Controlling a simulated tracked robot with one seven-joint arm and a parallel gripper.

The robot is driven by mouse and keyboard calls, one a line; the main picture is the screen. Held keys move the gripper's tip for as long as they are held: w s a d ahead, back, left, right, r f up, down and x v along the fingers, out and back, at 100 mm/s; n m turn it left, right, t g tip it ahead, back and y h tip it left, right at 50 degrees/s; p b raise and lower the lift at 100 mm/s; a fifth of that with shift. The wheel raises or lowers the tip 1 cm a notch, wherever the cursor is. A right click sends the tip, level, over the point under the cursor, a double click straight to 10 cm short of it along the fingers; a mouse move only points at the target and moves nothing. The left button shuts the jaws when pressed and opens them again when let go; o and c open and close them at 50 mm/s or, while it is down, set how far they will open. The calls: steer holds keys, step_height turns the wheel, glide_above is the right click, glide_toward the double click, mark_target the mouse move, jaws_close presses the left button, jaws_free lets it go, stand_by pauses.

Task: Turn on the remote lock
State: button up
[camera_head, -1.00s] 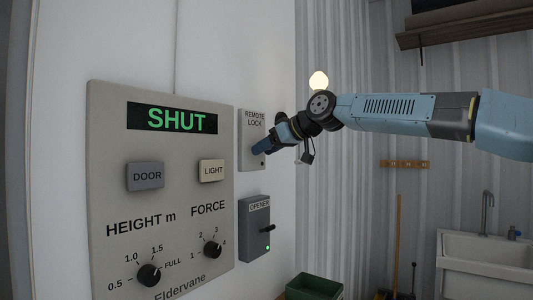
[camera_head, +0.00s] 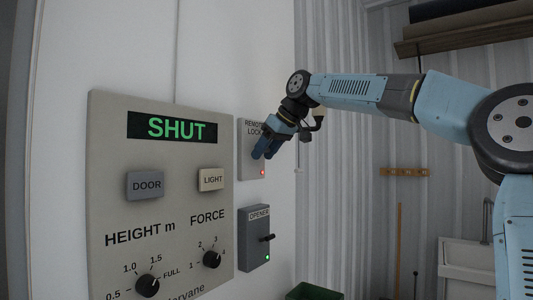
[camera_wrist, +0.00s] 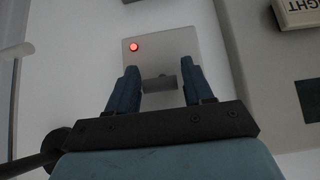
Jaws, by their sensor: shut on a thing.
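The remote lock (camera_head: 245,160) is a small grey box on the wall, right of the big panel. A red light (camera_head: 262,172) glows at its lower edge, and it shows in the wrist view too (camera_wrist: 134,47). My gripper (camera_head: 263,152) is at the front of the box, coming from the upper right, and covers part of its label. In the wrist view its two blue fingers (camera_wrist: 157,80) stand either side of a small grey lever (camera_wrist: 158,85) on the box, and are shut on it. The lever's exact position is hard to tell.
The large panel (camera_head: 110,180) on the left reads SHUT and has DOOR (camera_head: 145,185) and LIGHT (camera_head: 211,179) buttons and two knobs. The opener box (camera_head: 252,248), with a lever and green light, is just below the remote lock.

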steer(key=shift+a, duration=0.1)
stand_by(0.5)
steer(key=o, duration=1)
steer(key=v, duration=1.3)
steer(key=shift+r, duration=0.35)
steer(key=s+d+f+m, duration=0.2)
steer(key=s+d+f, duration=0.2)
steer(key=d+f, duration=0.2)
steer(key=s+d+f+m, duration=0.2)
steer(key=s+d+f, duration=0.2)
steer(key=d+f, duration=0.3)
steer(key=s+f+m+h, duration=0.2)
steer(key=s+f, duration=0.5)
steer(key=f, duration=0.2)
steer(key=s+d+f+m+h, duration=0.1)
steer(key=s+f+m+h, duration=0.1)
steer(key=s+f, duration=0.5)
steer(key=s+f+m+h, duration=0.2)
steer(key=s+f, duration=0.5)
steer(key=f, duration=0.3)
steer(key=shift+d+f+t, duration=0.3)
steer(key=shift+f, duration=0.1)
